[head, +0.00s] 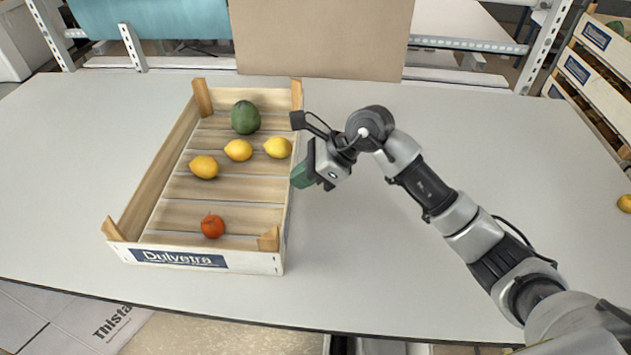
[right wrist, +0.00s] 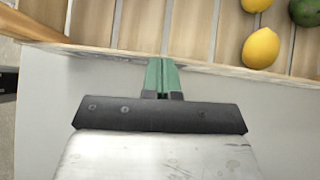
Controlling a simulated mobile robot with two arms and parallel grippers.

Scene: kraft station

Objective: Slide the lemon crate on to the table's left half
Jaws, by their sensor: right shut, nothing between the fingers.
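The wooden lemon crate (head: 205,260) stands on the table's left half in the head view, its printed short side facing me. It holds three lemons (head: 204,167), a green avocado-like fruit (head: 246,117) and a red-orange fruit (head: 212,226). My right gripper (head: 301,176) is shut, with its green fingertips at the outside of the crate's right long wall. In the right wrist view the shut fingertips (right wrist: 162,72) meet or nearly meet the wall's edge; exact contact is hard to tell. My left gripper is not in view.
A cardboard panel (head: 320,40) stands at the back edge. Stacked crates (head: 590,75) are at the far right, with a yellow fruit (head: 625,203) at the right edge.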

